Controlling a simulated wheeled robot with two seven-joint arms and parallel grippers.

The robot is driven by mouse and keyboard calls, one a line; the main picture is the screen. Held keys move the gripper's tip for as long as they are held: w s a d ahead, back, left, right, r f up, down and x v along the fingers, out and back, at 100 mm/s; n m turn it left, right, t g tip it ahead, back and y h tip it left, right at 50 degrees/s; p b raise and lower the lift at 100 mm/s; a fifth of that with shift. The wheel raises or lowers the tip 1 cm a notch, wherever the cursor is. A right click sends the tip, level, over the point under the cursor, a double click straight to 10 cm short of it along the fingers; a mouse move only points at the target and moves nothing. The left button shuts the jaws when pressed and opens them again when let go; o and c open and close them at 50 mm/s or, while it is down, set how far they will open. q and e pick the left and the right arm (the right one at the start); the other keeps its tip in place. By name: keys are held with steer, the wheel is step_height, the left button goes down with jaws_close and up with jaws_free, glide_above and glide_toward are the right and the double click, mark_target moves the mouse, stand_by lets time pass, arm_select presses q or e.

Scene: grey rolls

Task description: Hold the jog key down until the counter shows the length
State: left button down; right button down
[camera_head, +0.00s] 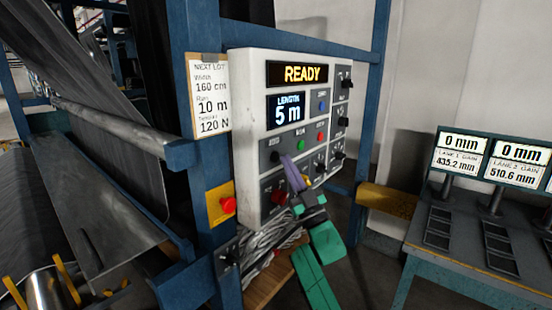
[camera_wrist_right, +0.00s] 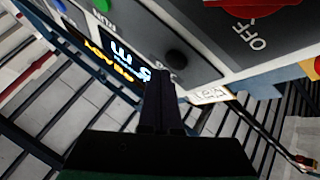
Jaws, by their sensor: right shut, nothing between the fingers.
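The white control panel (camera_head: 248,130) has a yellow READY display (camera_head: 296,74). Below it the counter (camera_head: 287,113) reads LENGTH 5 m. The black jog key (camera_head: 275,157) sits at the panel's lower left; it also shows as a dark round key in the right wrist view (camera_wrist_right: 176,58). My right gripper (camera_head: 286,160) is shut and empty, its fingertips close to the panel beside the jog key. In the right wrist view the fingertips (camera_wrist_right: 156,73) partly cover the key's label. I cannot tell whether they touch the panel. My left gripper is out of view.
A lot card (camera_head: 209,95) reads width 160 cm, run 10 m, tension 120 N. A green button (camera_head: 301,145), a red button (camera_head: 320,137) and several dark knobs surround the area. A red stop button (camera_head: 228,205) on a yellow plate and cables (camera_head: 262,246) are below.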

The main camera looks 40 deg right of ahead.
steer(key=shift+w, duration=0.1)
steer(key=shift+w+a, duration=0.15)
steer(key=shift+w, duration=0.2)
steer(key=shift+w+a+b, duration=0.1)
steer(key=shift+w+b, duration=0.2)
steer(key=shift+w, duration=0.05)
stand_by(0.9)
stand_by(2.7)
steer(key=shift+s+d, duration=0.2)
steer(key=shift+s, duration=0.55)
steer(key=s, duration=0.1)
steer(key=s+d, duration=0.1)
steer(key=s, duration=0.2)
steer(key=shift+s+d+p, duration=0.25)
steer(key=shift+s+p, duration=0.1)
steer(key=shift+s, duration=0.05)
